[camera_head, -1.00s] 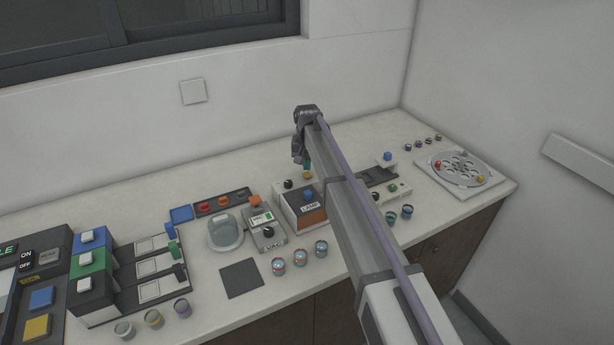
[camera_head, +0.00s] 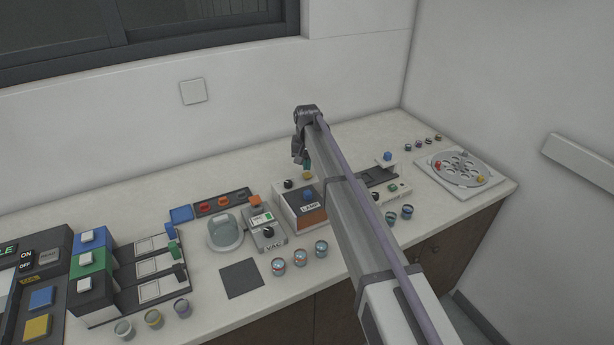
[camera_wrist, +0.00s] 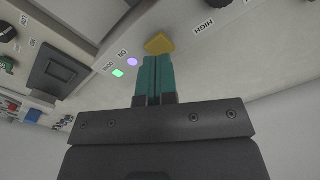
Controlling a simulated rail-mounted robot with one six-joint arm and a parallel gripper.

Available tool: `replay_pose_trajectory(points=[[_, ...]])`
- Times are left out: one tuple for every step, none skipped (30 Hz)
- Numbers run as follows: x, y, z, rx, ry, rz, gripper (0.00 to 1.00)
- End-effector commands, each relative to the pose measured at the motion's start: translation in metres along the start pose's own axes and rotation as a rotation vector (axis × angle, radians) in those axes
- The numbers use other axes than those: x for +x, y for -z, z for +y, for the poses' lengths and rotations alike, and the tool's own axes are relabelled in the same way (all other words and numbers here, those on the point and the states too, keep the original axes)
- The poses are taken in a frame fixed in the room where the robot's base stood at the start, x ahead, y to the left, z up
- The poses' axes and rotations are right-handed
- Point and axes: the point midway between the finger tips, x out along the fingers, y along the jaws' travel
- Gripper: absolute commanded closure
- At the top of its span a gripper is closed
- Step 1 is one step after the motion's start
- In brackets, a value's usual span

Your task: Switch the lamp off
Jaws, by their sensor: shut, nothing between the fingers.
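Jars (camera_head: 300,256) line the bench front. A round disc plate (camera_head: 461,168) lies at the far right. My arm hides part of the bench.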

Motion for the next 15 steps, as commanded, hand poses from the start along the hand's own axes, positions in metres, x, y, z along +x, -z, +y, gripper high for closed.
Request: replay_pose_trajectory(points=[[0.0,0.0,0.0,0.0,0.0,0.0,1.0],[0.0,0.0,0.0,0.0,0.0,0.0,1.0],[0.0,0.0,0.0,0.0,0.0,0.0,1.0],[0.0,0.0,0.0,0.0,0.0,0.0,1.0],[0.0,0.0,0.0,0.0,0.0,0.0,1.0],[0.001,0.0,0.0,0.0,0.0,0.0,1.0],[0.001,0.0,0.0,0.0,0.0,0.0,1.0],[0.002,0.0,0.0,0.0,0.0,0.0,1.0],[0.004,0.0,0.0,0.0,0.0,0.0,1.0],[0.005,0.0,0.0,0.0,0.0,0.0,1.0],[0.006,0.0,0.0,0.0,0.0,0.0,1.0],[0.008,0.0,0.0,0.0,0.0,0.0,1.0],[0.009,0.0,0.0,0.0,0.0,0.0,1.0],[0.01,0.0,0.0,0.0,0.0,0.0,1.0],[0.011,0.0,0.0,0.0,0.0,0.0,1.0]])
